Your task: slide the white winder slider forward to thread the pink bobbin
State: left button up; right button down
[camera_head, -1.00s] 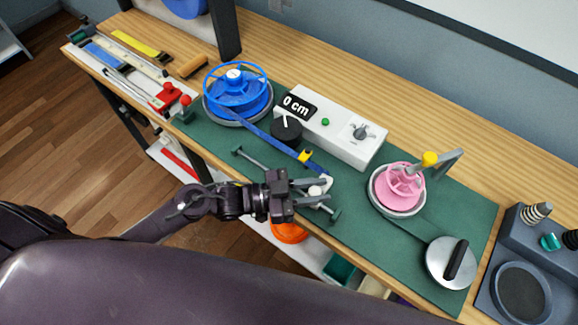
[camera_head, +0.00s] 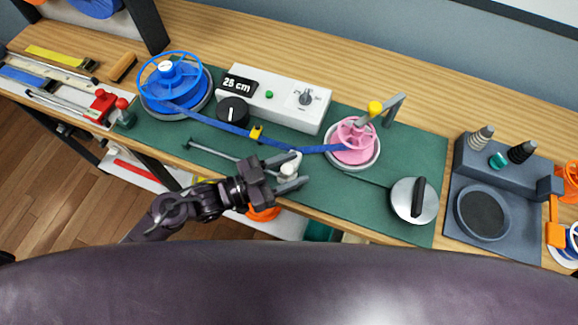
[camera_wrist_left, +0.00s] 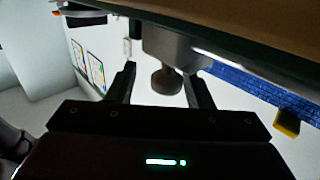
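The white winder slider (camera_head: 291,165) sits near the right end of the grey rail (camera_head: 215,152) at the table's front edge. My left gripper (camera_head: 286,172) has its fingers on either side of the slider. In the left wrist view the fingers (camera_wrist_left: 163,80) stand apart, with gaps beside a grey knob (camera_wrist_left: 167,80) between them. The pink bobbin (camera_head: 354,139) sits in a round holder to the slider's right. The blue strap (camera_head: 306,150) runs from the blue reel (camera_head: 176,86) through a yellow clip (camera_head: 256,132) to the pink bobbin. My right gripper is not in view.
A white control box (camera_head: 290,98) behind the strap has a black display (camera_head: 238,85) reading about 28 cm. A silver disc with a black handle (camera_head: 414,200) lies to the right. A dark grey station (camera_head: 475,215) stands beyond it.

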pick_arm(q)
jog(key=shift+a, duration=0.1)
jog(key=b+v, duration=0.1)
jog(key=v, duration=0.5)
jog(key=shift+s+a+f, duration=0.1)
jog(key=shift+s+a, duration=0.05)
jog(key=shift+a, duration=0.1)
jog(key=shift+s+a+b, duration=0.25)
jog(key=shift+a+b, duration=0.05)
jog(key=shift+a, duration=0.25)
